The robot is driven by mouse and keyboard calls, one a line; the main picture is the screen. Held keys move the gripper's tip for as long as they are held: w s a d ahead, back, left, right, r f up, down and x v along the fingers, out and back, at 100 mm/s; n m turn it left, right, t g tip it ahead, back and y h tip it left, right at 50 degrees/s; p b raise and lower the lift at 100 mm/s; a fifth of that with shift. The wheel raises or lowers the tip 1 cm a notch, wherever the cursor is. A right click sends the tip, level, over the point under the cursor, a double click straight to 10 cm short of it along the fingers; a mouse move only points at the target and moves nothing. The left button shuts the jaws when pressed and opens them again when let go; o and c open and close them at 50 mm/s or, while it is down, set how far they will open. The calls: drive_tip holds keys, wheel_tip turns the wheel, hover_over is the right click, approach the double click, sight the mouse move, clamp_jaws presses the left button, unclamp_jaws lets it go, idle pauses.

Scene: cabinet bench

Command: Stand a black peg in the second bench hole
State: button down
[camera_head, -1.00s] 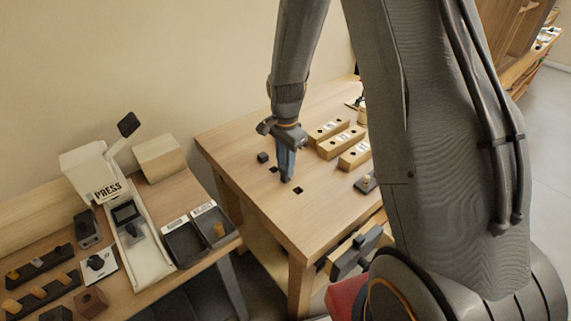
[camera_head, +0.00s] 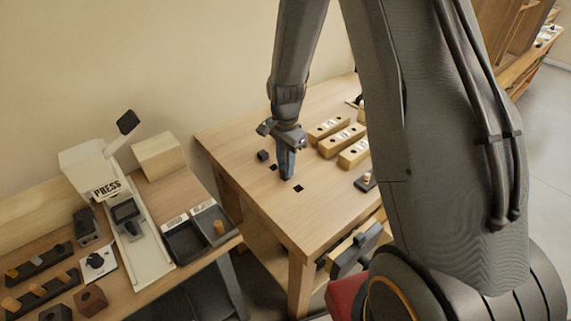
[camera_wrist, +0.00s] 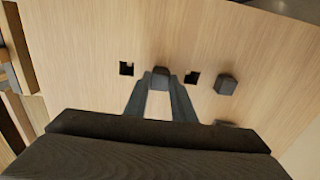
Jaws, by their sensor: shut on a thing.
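My gripper (camera_head: 286,177) points down at the bench (camera_head: 310,225). In the wrist view my gripper (camera_wrist: 160,82) is shut on a dark peg (camera_wrist: 160,76), whose top shows between the fingertips. The peg is in line with two empty square holes, one on the left (camera_wrist: 126,68) and one on the right (camera_wrist: 192,78), and lies between them. The fingers hide its lower end, so I cannot tell how deep it sits. Another dark peg (camera_wrist: 226,85) stands upright at the end of the row, also seen in the head view (camera_head: 262,156).
Several labelled wooden blocks (camera_head: 341,141) stand on the bench right of my gripper. A small dark item (camera_head: 365,182) sits near the bench's right edge. A lower side table with a press (camera_head: 105,185) and two dark trays (camera_head: 185,241) is at left.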

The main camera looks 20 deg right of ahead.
drive_tip(key=shift+f, duration=0.9)
idle(0.9)
drive_tip(key=c, duration=1.4)
unclamp_jaws()
drive_tip(key=shift+o, duration=0.7)
drive_tip(key=shift+r, duration=0.15)
drive_tip(key=shift+r+p, duration=2.2)
drive_tip(key=shift+r, duration=1.2)
drive_tip(key=s+r+n+b, duration=0.2)
drive_tip(key=s+n+b, duration=0.2)
drive_tip(key=s+n, duration=0.2)
drive_tip(key=s+r+n+t+b, duration=0.1)
drive_tip(key=s+r+n+b, duration=0.1)
drive_tip(key=s+n+b, duration=0.2)
drive_tip(key=s+n, duration=0.3)
drive_tip(key=s, duration=0.4)
drive_tip(key=shift+r+n, duration=0.3)
